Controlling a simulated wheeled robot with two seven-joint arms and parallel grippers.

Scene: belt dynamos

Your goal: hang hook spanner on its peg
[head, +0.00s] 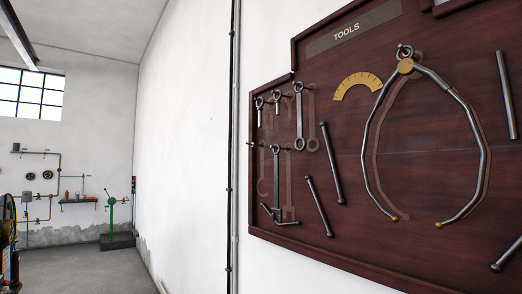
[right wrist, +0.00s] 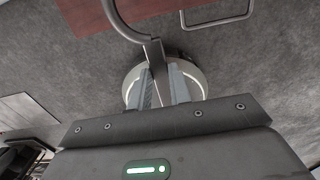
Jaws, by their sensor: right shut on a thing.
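My right gripper (right wrist: 164,88) is shut on the hook spanner (right wrist: 152,52) in the right wrist view. The spanner is grey metal, and its curved hook end (right wrist: 116,18) rises up and left, cut off by the picture's top edge. The rest of the spanner is hidden by the fingers. The dark red tool board (head: 340,160) fills the right of the head view. I cannot tell which peg is the spanner's. Neither gripper shows in the head view.
Hung tools include a spanner (head: 299,118), a bar (head: 332,165) and large calipers (head: 368,150). A white wall (head: 185,120) and vertical pipe (head: 234,150) lie left of the board. A green stand (head: 112,212) is far off. Grey floor (right wrist: 240,65) lies below the gripper.

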